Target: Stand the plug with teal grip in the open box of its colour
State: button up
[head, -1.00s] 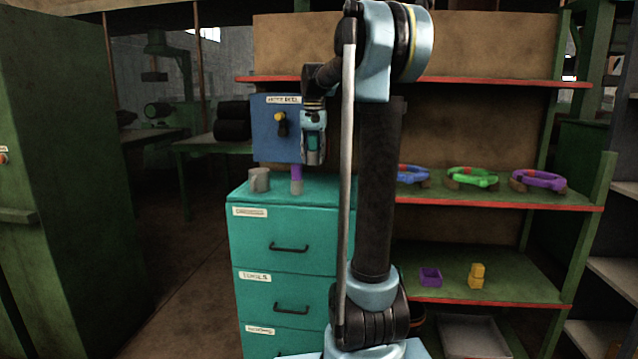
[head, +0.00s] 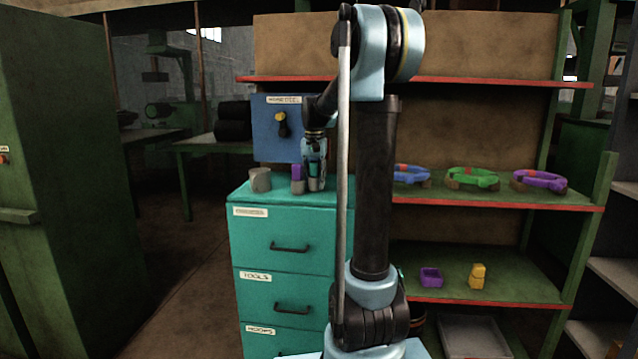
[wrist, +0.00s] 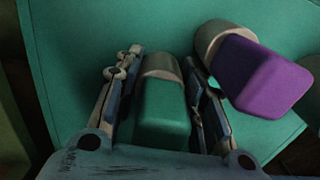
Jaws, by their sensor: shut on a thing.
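The plug with teal grip (wrist: 162,114) has a grey end and sits between the fingers of my gripper (wrist: 160,105) in the wrist view. My gripper (head: 316,180) is shut on it. In the head view they are low over the teal cabinet top, just right of a purple plug (head: 296,173). I cannot tell whether the teal plug touches the surface. The purple plug (wrist: 262,75) stands close beside my right-hand finger in the wrist view. I see no open teal box; my arm hides part of the shelves.
A grey cylinder (head: 260,180) stands on the teal cabinet (head: 285,228), left of the plugs. A blue box (head: 275,135) is behind. A purple open box (head: 431,278) and a yellow object (head: 478,278) are on the lower shelf. Blue, green and purple rings lie on the shelf above.

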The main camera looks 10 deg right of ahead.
jog(key=o, duration=1.2)
jog(key=shift+f, duration=0.1)
jog(key=shift+o, duration=0.2)
